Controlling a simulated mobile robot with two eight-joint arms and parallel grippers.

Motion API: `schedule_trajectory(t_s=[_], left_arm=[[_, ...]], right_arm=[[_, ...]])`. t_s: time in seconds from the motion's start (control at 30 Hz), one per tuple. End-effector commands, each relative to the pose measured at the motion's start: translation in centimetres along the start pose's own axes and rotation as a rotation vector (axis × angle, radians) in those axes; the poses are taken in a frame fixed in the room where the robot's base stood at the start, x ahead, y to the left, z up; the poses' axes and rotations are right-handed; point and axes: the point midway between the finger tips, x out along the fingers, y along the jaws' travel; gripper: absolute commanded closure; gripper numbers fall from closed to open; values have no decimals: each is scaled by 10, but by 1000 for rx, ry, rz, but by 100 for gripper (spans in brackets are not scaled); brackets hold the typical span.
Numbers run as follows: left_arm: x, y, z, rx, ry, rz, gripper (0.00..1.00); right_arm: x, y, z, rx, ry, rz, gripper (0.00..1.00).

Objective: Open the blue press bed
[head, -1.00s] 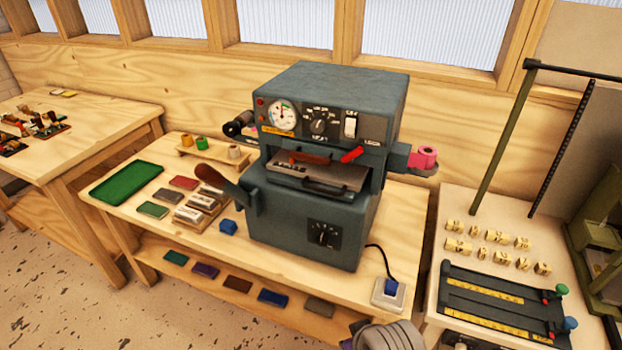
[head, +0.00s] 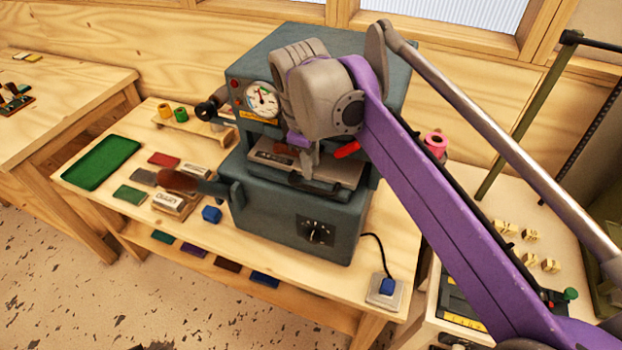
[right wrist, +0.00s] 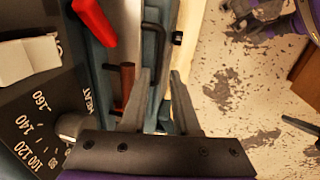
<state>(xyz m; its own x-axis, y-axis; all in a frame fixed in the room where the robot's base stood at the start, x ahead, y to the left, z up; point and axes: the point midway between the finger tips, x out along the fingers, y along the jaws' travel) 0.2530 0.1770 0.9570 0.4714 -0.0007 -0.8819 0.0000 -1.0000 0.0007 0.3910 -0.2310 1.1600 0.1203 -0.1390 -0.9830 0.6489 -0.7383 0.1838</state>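The blue-grey press (head: 290,215) stands on the wooden bench in the head view. Its bed (head: 345,175), a pale metal plate, shows in the slot below the gauge panel, with a black handle (head: 318,187) along its front. My right gripper (head: 306,160) is at the slot, pointing down, its fingers partly hidden by its own wrist. In the right wrist view, the fingers (right wrist: 160,72) are apart with nothing seen held between them. The black handle (right wrist: 154,40) lies just beyond the fingertips; contact is unclear. My left gripper is not in view.
A red lever (head: 346,150) sits beside the gripper at the slot. A brown-knobbed lever (head: 178,182) sticks out left of the press. The floor in front is clear.

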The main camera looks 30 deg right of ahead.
Motion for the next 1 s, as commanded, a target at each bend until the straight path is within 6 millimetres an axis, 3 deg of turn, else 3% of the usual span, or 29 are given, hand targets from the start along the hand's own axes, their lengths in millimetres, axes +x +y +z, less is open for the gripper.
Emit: schedule_trajectory(t_s=[0.2, 0.4, 0.8, 1.0], left_arm=[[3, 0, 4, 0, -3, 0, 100], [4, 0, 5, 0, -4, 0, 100], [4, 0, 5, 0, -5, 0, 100], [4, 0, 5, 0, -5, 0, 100]], right_arm=[[44, 0, 0, 2, 0, 0, 70], [70, 0, 0, 2, 1, 0, 70], [78, 0, 0, 2, 1, 0, 70], [78, 0, 0, 2, 1, 0, 100]])
